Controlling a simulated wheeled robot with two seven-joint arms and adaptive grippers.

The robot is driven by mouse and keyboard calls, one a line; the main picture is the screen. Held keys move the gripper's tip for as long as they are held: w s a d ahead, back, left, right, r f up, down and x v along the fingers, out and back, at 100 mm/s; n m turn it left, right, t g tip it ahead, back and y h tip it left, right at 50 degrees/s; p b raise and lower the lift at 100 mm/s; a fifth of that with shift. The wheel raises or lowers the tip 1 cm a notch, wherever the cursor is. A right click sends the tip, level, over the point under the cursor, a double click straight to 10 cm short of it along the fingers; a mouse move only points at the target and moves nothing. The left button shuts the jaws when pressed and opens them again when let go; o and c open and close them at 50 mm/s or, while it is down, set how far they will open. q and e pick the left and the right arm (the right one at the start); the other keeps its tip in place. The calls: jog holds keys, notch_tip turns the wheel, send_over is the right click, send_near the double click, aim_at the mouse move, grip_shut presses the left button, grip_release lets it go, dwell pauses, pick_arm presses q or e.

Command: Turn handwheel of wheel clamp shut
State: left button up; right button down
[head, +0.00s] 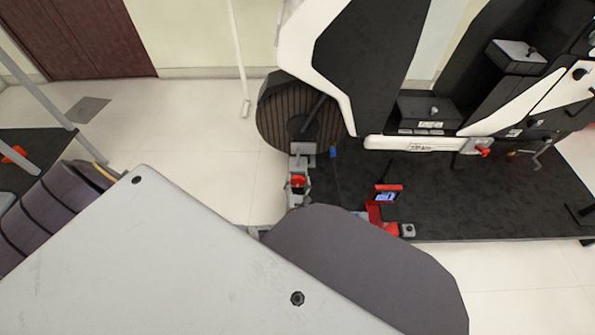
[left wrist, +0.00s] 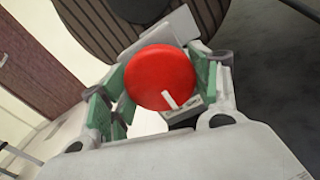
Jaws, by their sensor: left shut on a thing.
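The red round handwheel (left wrist: 160,78) of the wheel clamp fills the middle of the left wrist view, with a small white pointer or handle on its face. My left gripper (left wrist: 160,92) has its green-padded fingers on both sides of the handwheel and is shut on it. In the head view the handwheel (head: 298,181) is a small red spot below the grey clamp (head: 302,150), which sits against the dark ribbed wheel (head: 285,112). My own grey arm hides much of the area below the gripper. My right gripper is not in view.
A white and black chassis structure (head: 420,143) stands over a black platform (head: 450,200) on the right. A red device with a small screen (head: 387,193) stands right of the clamp. Pale floor (head: 190,130) is clear to the left. A dark red door (head: 80,40) is at the back.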

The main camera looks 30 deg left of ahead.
pick_arm(q)
jog(key=shift+d, duration=0.1)
jog(key=o, duration=1)
jog(key=shift+s, duration=0.1)
jog(key=shift+v, duration=3.35)
jog(key=shift+s+d, duration=0.1)
jog(key=shift+s, duration=0.15)
